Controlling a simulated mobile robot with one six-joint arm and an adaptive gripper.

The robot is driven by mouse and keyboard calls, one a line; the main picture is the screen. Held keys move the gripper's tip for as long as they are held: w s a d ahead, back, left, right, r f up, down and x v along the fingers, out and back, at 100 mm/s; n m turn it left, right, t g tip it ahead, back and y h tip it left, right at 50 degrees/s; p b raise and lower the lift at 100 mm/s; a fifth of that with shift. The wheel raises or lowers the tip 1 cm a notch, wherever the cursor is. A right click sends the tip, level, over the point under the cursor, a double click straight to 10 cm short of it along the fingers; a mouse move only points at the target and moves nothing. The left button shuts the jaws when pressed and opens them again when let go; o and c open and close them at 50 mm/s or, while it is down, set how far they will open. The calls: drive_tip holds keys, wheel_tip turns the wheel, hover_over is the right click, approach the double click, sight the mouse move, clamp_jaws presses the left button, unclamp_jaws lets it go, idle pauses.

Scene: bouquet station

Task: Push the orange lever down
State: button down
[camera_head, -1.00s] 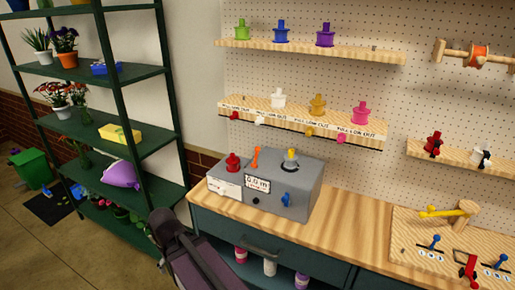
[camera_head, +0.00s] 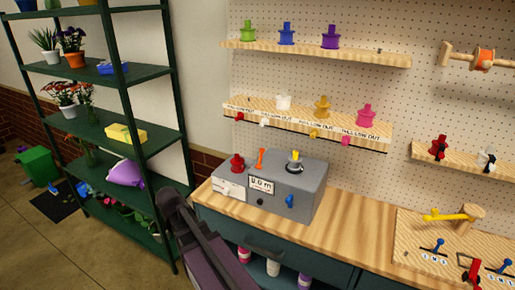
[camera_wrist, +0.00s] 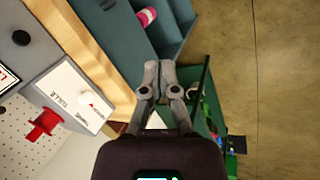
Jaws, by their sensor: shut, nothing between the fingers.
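The orange lever (camera_head: 260,158) stands upright on top of the grey machine box (camera_head: 314,190), between a red spool-shaped part (camera_head: 237,162) and a black-and-yellow knob (camera_head: 294,160). My gripper (camera_wrist: 160,68) is shut and empty in the wrist view. It points toward the counter's front edge and the teal cabinet, apart from the machine box. The red part (camera_wrist: 42,125) shows there at the left, on its side in that picture. The orange lever is not visible in the wrist view. In the head view my dark arm is in front of the cabinet; the fingertips are not visible.
The box's front has a display (camera_head: 261,185), a black knob and a blue lever (camera_head: 290,202). Shelves with colored spools hang on the pegboard. A green rack (camera_head: 150,147) stands left. The wooden counter (camera_head: 350,226) is clear right of the box, up to a board with levers.

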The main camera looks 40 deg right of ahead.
drive_tip(key=w+d+r+g+h+p, duration=0.1)
drive_tip(key=w+d+r+h, duration=0.25)
drive_tip(key=d, duration=0.35)
drive_tip(key=w+d+r+h, duration=0.2)
drive_tip(key=w+d+r, duration=0.15)
drive_tip(key=d, duration=0.35)
drive_tip(key=m+g+h+p, duration=0.1)
drive_tip(key=g+h, duration=0.2)
drive_tip(key=h, duration=0.3)
approach(261, 156)
drive_tip(key=w+d+r, duration=0.1)
drive_tip(key=w+d, duration=0.2)
drive_tip(key=w, duration=0.4)
drive_tip(key=shift+s+d, duration=0.1)
drive_tip(key=shift+s, duration=0.05)
drive_tip(key=shift+d, duration=0.1)
drive_tip(key=s+d, duration=0.1)
drive_tip(key=d, duration=0.1)
drive_tip(key=s+d, duration=0.2)
drive_tip(key=d, duration=0.1)
drive_tip(key=s+d+f, duration=0.1)
drive_tip(key=s+d, duration=0.1)
drive_tip(key=d, duration=0.1)
drive_tip(key=shift+b, duration=0.4)
drive_tip(key=shift+s+a, duration=0.45)
drive_tip(key=shift+s, duration=0.05)
drive_tip(key=shift+r, duration=0.1)
drive_tip(key=shift+s+d+m, duration=0.1)
drive_tip(key=shift+s+m, duration=0.1)
drive_tip(key=shift+m, duration=0.1)
